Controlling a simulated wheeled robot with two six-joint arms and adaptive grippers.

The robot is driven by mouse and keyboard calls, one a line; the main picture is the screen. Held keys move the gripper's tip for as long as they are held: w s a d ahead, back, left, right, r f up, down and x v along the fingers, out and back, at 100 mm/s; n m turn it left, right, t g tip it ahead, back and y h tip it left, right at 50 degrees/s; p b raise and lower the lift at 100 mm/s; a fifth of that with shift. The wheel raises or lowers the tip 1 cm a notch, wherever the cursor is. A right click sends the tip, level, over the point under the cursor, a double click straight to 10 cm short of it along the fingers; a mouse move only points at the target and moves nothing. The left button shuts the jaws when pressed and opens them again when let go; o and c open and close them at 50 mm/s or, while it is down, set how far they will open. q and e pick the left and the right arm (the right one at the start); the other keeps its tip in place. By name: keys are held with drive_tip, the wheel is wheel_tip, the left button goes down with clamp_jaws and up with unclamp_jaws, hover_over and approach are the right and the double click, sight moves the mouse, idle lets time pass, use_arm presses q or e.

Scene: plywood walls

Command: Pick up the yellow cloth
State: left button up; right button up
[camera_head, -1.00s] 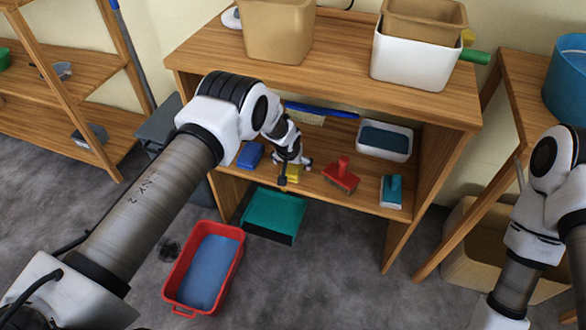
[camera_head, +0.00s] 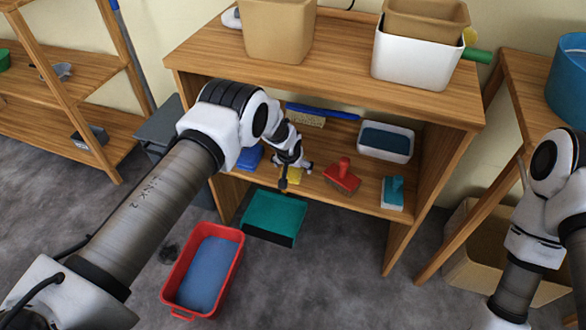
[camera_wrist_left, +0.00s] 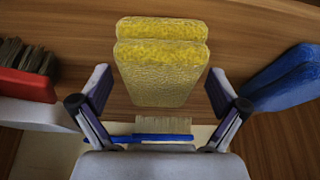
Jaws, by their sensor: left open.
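The yellow cloth (camera_wrist_left: 162,62) lies folded on the wooden lower shelf. In the left wrist view it sits between and just beyond the two fingers of my left gripper (camera_wrist_left: 160,105), which is open with a gap on each side of the cloth. In the head view only part of the yellow cloth (camera_head: 294,175) shows, because my left gripper (camera_head: 289,180) is over it. My right arm is at the right edge of the head view; its gripper is out of view.
A blue cloth (camera_wrist_left: 285,78) lies on one side of the yellow one and a red brush (camera_head: 342,175) on the other. A blue-handled brush (camera_head: 322,111) lies behind. A white tub (camera_head: 386,141) and teal brush (camera_head: 393,192) are further right. The tabletop (camera_head: 330,62) overhangs the shelf.

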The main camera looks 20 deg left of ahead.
use_arm(q)
drive_tip(key=c, duration=1.2)
